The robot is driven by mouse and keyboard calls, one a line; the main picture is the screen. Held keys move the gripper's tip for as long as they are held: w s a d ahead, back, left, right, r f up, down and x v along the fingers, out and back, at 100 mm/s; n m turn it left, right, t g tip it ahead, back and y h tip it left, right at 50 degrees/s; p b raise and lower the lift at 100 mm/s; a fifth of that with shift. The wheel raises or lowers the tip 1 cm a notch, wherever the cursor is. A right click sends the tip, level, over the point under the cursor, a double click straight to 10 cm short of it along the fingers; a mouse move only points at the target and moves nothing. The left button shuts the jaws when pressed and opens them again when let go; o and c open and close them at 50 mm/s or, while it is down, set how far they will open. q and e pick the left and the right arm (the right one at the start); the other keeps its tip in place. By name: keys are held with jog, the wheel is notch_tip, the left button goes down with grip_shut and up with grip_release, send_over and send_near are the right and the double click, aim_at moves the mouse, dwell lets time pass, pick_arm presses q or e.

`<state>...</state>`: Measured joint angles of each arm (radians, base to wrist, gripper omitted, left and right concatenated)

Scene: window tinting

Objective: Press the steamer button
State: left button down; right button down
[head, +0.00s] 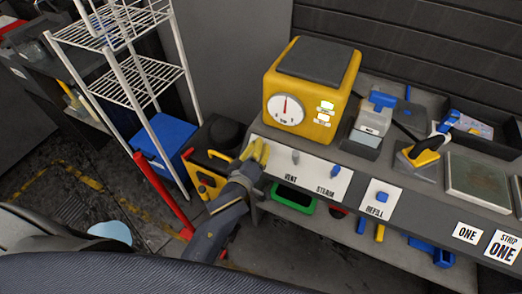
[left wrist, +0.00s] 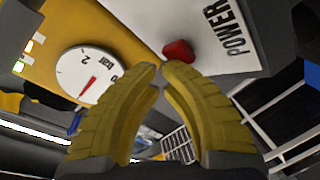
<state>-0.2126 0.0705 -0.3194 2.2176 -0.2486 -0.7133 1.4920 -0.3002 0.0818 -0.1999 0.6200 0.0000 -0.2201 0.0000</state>
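The yellow steamer (head: 309,88) stands on the bench with a white dial, and the dial also shows in the left wrist view (left wrist: 88,75). In the left wrist view a red button (left wrist: 178,52) sits beside the word POWER. My left gripper (head: 256,152) is at the panel's left end, its yellow fingertips nearly together just short of the red button. Contact cannot be told. It holds nothing. My right gripper is not in view.
To the right are a REFILL panel (head: 379,199) with a blue button, a scraper (head: 421,154) and a grey-blue bottle (head: 374,115). A white wire rack (head: 135,80) stands at left. A green-rimmed tray (head: 293,199) is below the panel.

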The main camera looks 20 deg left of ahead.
pick_arm(q)
jog(key=shift+s, duration=0.1)
jog(key=shift+s+a+r, duration=0.2)
jog(key=shift+s+r, duration=0.8)
jog(key=shift+r, duration=0.05)
jog(key=shift+s+a+r, duration=0.2)
jog(key=shift+s+r, duration=0.8)
jog(key=shift+r, duration=0.05)
